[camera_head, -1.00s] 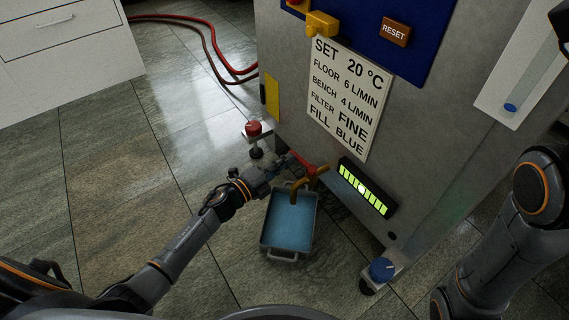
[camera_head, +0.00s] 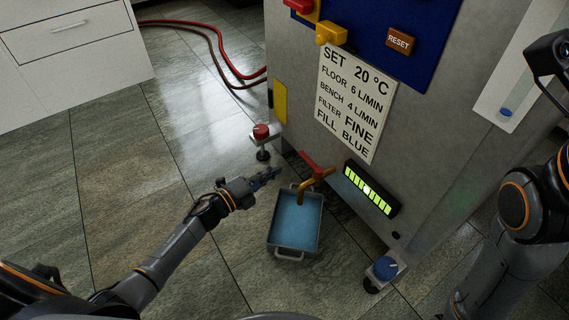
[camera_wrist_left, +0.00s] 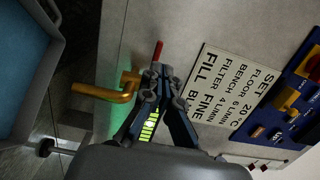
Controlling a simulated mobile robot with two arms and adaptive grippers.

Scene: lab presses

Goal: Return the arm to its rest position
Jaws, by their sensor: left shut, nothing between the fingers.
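My left gripper (camera_head: 268,175) is shut and empty, in the air left of the brass tap (camera_head: 317,183) and apart from it. It also shows in the left wrist view (camera_wrist_left: 157,78), with its fingertips together in front of the machine's panel. The tap's red handle (camera_head: 311,162) is just right of the gripper in the head view. The tray (camera_head: 291,253) below the tap holds blue liquid. In the wrist view the tap (camera_wrist_left: 112,94) is left of the fingers.
The grey machine (camera_head: 420,140) fills the right side, with a sign (camera_head: 345,105) and a lit green gauge (camera_head: 369,188). A red knob (camera_head: 261,131) and a blue knob (camera_head: 385,268) stick out low. White drawers (camera_head: 70,50) and red hoses (camera_head: 225,55) lie behind. Floor at left is clear.

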